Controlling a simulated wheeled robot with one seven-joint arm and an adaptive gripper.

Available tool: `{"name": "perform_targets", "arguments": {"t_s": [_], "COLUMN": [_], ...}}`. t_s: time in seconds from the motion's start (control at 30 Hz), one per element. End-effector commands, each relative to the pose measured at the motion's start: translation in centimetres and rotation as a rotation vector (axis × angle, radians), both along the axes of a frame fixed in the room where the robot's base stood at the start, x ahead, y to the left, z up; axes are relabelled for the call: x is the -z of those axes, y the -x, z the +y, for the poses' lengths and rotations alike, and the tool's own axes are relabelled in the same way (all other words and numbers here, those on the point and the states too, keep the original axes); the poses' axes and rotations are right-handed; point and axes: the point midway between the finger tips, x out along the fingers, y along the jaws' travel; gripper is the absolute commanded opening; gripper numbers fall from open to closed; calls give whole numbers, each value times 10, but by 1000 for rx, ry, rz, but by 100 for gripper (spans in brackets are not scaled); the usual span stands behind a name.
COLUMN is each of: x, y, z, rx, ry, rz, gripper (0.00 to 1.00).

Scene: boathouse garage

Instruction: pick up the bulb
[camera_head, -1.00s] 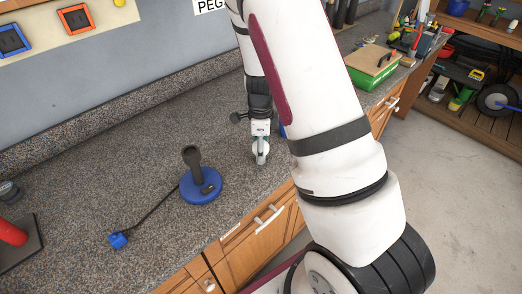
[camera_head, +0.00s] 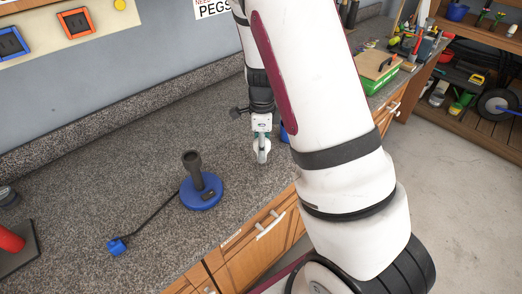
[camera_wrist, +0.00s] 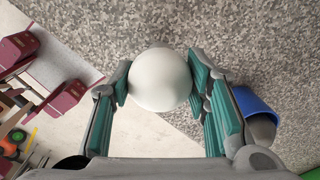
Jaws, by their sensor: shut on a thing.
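The bulb (camera_wrist: 160,79) is a round white globe in the wrist view, held between the two green-padded fingers of my gripper (camera_wrist: 163,88). In the head view my gripper (camera_head: 261,147) points down at the worktop near its front edge. The bulb (camera_head: 262,156) shows there as a small pale shape at the fingertips. I cannot tell whether it touches the worktop or is just above it.
A blue lamp base (camera_head: 201,194) with a dark upright socket stands left of my gripper on the speckled worktop (camera_head: 100,165). Its cord runs to a blue plug (camera_head: 117,246). A blue cylindrical object (camera_wrist: 256,106) is close beside the right finger. The worktop behind the lamp is clear.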

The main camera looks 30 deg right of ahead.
Motion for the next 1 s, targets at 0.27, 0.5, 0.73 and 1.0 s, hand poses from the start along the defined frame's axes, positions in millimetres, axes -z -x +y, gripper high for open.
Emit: {"name": "perform_targets", "arguments": {"t_s": [0.27, 0.5, 0.73, 1.0], "x": [-8, -13, -16, -17], "y": [61, 118, 148, 157], "z": [-13, -24, -31, -32], "rx": [6, 5, 3, -1], "ry": [-2, -1, 0, 1], "rz": [-1, -1, -1, -1], "gripper": [16, 16, 16, 16]}}
